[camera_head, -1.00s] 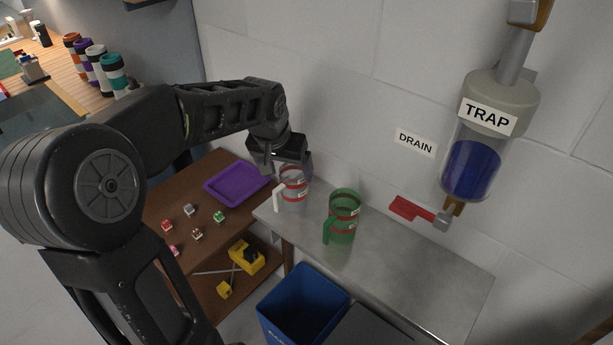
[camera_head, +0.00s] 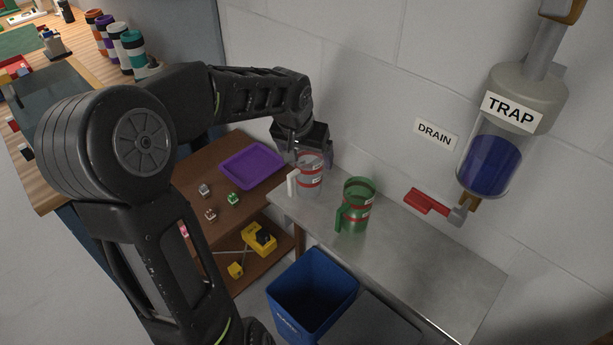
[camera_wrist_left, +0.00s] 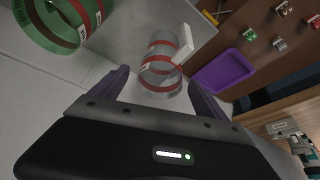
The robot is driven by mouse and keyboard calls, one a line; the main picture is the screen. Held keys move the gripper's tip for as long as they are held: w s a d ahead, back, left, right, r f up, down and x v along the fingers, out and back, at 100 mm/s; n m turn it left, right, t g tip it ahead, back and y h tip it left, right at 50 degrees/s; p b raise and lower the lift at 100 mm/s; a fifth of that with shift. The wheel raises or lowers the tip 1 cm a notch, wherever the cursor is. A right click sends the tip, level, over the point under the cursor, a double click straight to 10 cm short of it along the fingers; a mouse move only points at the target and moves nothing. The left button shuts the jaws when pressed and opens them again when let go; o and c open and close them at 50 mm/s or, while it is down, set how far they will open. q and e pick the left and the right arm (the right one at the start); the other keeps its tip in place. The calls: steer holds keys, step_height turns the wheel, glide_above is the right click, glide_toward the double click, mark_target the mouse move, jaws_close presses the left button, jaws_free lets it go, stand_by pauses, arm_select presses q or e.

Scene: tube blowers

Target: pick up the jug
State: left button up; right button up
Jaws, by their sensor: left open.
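A clear jug with red bands and a white handle (camera_head: 309,182) stands upright at the left end of the metal bench. In the left wrist view the clear jug (camera_wrist_left: 160,72) shows ahead of and between the two fingers. A green jug with red bands (camera_head: 355,207) stands to its right on the bench; part of the green jug (camera_wrist_left: 62,24) shows at the wrist view's upper left. My left gripper (camera_head: 312,157) is open at the clear jug's upper back side, partly hiding its rim. Whether the fingers touch the jug cannot be told. My right gripper is out of view.
The metal bench (camera_head: 425,260) is clear right of the green jug. Above it are a red drain handle (camera_head: 428,202) and a trap cylinder with blue liquid (camera_head: 492,165). A purple tray (camera_head: 252,166) lies on the wooden shelf at left. A blue bin (camera_head: 312,290) stands in front.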

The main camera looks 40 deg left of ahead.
mark_target(304, 177)
arm_select(q)
steer(key=shift+f, duration=0.1)
steer(key=p+x, duration=0.1)
steer(key=x, duration=0.4)
steer(key=shift+f, duration=0.1)
steer(key=shift+c, duration=0.5)
steer(key=c, duration=1.4)
